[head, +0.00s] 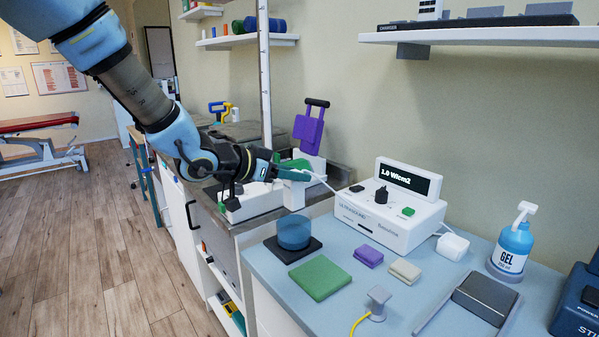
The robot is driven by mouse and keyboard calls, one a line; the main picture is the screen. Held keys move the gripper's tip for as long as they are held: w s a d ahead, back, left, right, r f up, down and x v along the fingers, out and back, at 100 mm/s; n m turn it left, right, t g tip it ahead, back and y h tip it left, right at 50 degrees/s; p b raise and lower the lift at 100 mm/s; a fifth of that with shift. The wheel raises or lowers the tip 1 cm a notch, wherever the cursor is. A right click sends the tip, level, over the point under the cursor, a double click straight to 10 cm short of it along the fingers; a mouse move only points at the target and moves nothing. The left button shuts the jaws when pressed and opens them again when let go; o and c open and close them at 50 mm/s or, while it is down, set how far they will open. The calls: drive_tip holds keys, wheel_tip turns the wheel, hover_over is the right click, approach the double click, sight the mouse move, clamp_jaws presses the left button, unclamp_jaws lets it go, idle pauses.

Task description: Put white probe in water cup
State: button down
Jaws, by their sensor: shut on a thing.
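The water cup (294,231) is a blue translucent cylinder standing upright on a black square base on the light-blue tabletop. My gripper (297,174) is behind the cup, above the white holder area at the back left of the ultrasound unit. It is shut on the white probe, which is mostly hidden by the fingers. A white cable (322,181) runs from the gripper's tip toward the ultrasound unit (390,218). The gripper is apart from the cup, and farther back.
On the tabletop are a green pad (319,278), a purple block (369,257), a beige block (405,271), a grey probe-like piece (378,302) with a yellow cable, and a gel bottle (512,244). A purple paddle (309,131) stands behind my gripper.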

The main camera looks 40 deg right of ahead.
sight(287, 201)
drive_tip(key=shift+f+b, duration=2.45)
drive_tip(key=shift+f, duration=0.05)
drive_tip(key=shift+f+b, duration=0.35)
drive_tip(key=shift+f, duration=0.3)
drive_tip(key=shift+f, duration=0.4)
idle(0.4)
drive_tip(key=shift+c, duration=1.4)
unclamp_jaws()
drive_tip(key=shift+a, duration=0.1)
drive_tip(key=p+v, duration=0.1)
drive_tip(key=v, duration=0.9)
drive_tip(key=shift+a+r, duration=0.25)
drive_tip(key=shift+a, duration=0.05)
drive_tip(key=shift+w, duration=0.15)
